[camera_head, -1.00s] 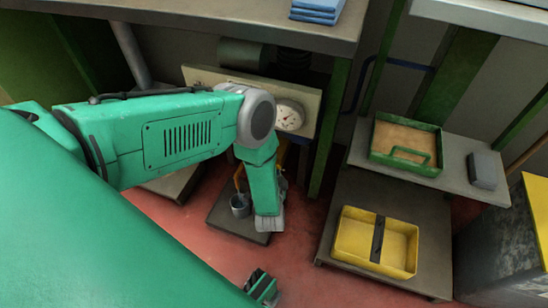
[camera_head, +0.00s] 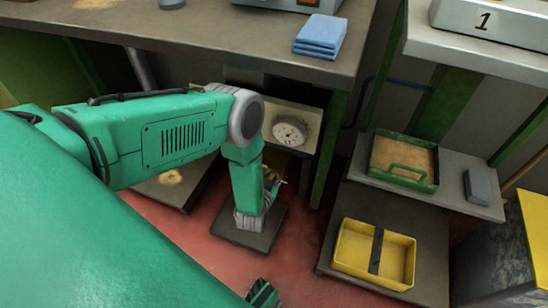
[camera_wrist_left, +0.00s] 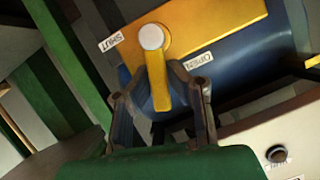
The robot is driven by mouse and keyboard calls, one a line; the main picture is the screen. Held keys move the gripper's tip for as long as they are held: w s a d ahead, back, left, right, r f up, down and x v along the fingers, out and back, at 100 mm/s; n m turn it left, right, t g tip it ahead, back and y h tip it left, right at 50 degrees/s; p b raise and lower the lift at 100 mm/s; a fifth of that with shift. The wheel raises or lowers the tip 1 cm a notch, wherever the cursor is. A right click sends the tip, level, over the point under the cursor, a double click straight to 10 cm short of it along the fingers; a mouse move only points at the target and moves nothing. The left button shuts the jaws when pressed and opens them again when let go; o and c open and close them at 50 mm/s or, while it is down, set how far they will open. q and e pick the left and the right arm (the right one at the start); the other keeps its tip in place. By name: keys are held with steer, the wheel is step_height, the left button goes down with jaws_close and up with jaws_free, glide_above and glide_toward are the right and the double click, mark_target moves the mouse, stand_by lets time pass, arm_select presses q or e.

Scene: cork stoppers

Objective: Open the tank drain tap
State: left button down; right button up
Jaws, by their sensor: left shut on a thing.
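In the left wrist view, the yellow tap lever (camera_wrist_left: 158,85) hangs from a pale round pivot on a yellow bracket (camera_wrist_left: 215,22). The bracket is in front of the blue tank (camera_wrist_left: 245,65). My left gripper (camera_wrist_left: 161,98) is shut on the lever, a finger on each side. The lever points between the label SHUT (camera_wrist_left: 111,42) at left and the label OPEN (camera_wrist_left: 194,60) at right, nearer OPEN. In the head view, my left gripper (camera_head: 270,184) is low under the bench, largely hidden by the wrist. A little yellow shows beside it.
A dial gauge (camera_head: 290,131) on a pale panel is behind my forearm. A dark plate (camera_head: 228,236) lies on the red floor. A green tray (camera_head: 404,178) and a yellow tray (camera_head: 345,262) stand at right. The bench (camera_head: 210,45) overhangs the area; a green leg (camera_head: 331,150) is close.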

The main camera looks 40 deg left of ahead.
arm_select(q)
steer(key=shift+s+a+f+n+h+p, duration=0.1)
steer(key=shift+s+a+n+h+p, duration=0.1)
steer(key=shift+a+n+h, duration=0.25)
steer(key=shift+s+a+n+h+p, duration=0.15)
steer(key=shift+s+n+h, duration=0.1)
steer(key=shift+n, duration=0.3)
steer(key=c, duration=1.5)
jaws_free()
steer(key=shift+c, duration=0.2)
steer(key=shift+w, duration=0.1)
steer(key=v, duration=1.2)
steer(key=shift+a+f, duration=0.15)
